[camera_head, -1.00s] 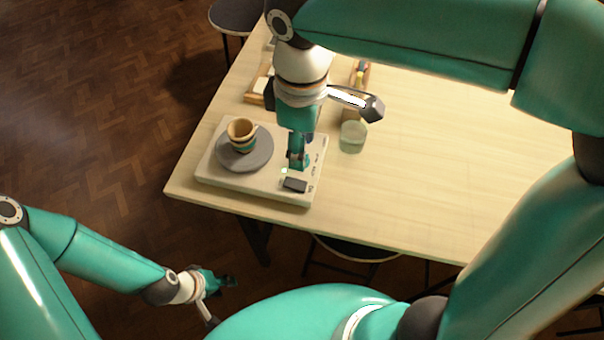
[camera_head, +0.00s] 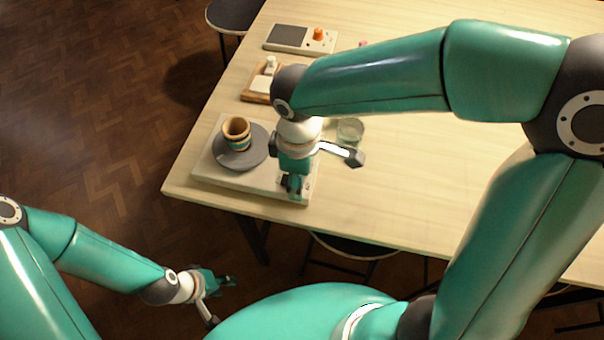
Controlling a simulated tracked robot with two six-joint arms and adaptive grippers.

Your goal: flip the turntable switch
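The turntable has a pale box-like base (camera_head: 212,174) at the table's near left corner, with a round grey disc (camera_head: 228,160) on top. A cup (camera_head: 237,132) with tan, dark and teal bands stands on the disc. My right gripper (camera_head: 292,190) points down over the base's near right corner. It covers the place of the dark switch, so the switch is hidden. I cannot tell whether its fingers touch the switch, or how far apart they are. My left gripper (camera_head: 226,282) is low over the floor, away from the table, and looks empty; its finger gap is too small to judge.
A clear glass (camera_head: 349,131) stands right of my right wrist. A wooden tray (camera_head: 253,95) with a pale item lies behind the turntable. A scale-like device (camera_head: 287,38) with an orange object (camera_head: 318,34) is farther back. The table's right side (camera_head: 430,170) looks clear; a stool (camera_head: 232,16) stands at far left.

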